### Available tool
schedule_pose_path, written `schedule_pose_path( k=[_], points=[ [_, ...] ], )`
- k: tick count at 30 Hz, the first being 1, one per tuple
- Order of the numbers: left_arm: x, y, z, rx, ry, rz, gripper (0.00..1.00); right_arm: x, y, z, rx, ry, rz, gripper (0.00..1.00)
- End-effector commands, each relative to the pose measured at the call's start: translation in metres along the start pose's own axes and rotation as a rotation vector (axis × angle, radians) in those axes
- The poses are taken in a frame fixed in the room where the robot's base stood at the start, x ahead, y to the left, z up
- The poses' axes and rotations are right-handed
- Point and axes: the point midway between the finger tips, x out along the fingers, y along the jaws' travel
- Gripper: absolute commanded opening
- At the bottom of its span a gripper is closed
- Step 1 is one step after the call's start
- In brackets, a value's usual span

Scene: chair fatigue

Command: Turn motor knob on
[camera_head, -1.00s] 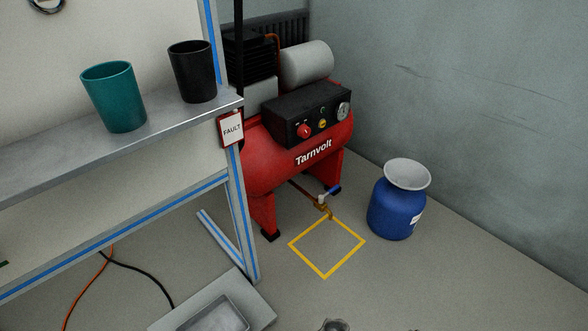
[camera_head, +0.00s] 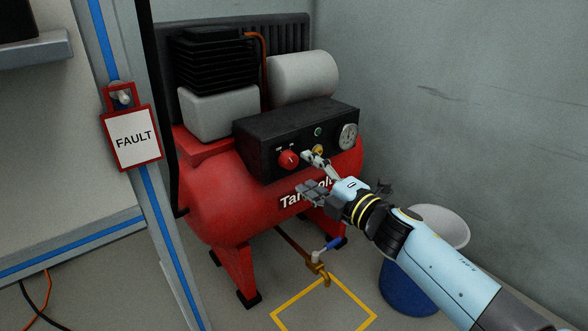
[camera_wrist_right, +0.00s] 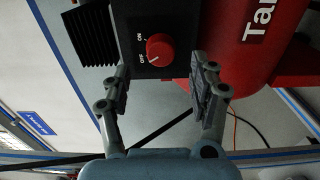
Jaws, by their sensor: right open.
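The red motor knob (camera_head: 289,159) is on the black control box (camera_head: 262,140) of the red Tarnvolt compressor. It also shows in the right wrist view (camera_wrist_right: 160,46), with ON and OFF printed to its left; its white mark points towards OFF. My right gripper (camera_head: 308,174) is open and empty, just right of and below the knob in the head view. In the right wrist view its spread fingers (camera_wrist_right: 160,72) are on either side below the knob, not seen touching it. My left gripper is not in view.
A yellow button (camera_head: 318,149), a green light (camera_head: 318,132) and a gauge (camera_head: 347,137) are on the same panel. A FAULT tag (camera_head: 132,136) hangs on the bench post at left. A blue container (camera_head: 402,290) with a pale funnel-like top stands behind my right arm.

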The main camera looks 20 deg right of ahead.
Motion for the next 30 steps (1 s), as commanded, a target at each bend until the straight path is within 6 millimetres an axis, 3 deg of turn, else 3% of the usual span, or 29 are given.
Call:
schedule_pose_path(
  k=[3, 9, 20, 30],
  points=[
    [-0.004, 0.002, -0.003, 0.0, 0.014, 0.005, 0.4, 0.023, -0.003, 0.0, 0.003, -0.001, -0.001, 0.61],
    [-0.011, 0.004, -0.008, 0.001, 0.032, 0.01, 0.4, 0.046, -0.003, 0.0, 0.004, -0.001, -0.002, 0.61],
    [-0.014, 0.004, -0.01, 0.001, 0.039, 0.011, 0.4, 0.051, -0.001, 0.0, 0.003, -0.001, -0.002, 0.59],
    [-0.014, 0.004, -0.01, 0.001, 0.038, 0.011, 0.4, 0.05, -0.002, 0.0, 0.003, -0.001, -0.002, 0.15]
  ],
)
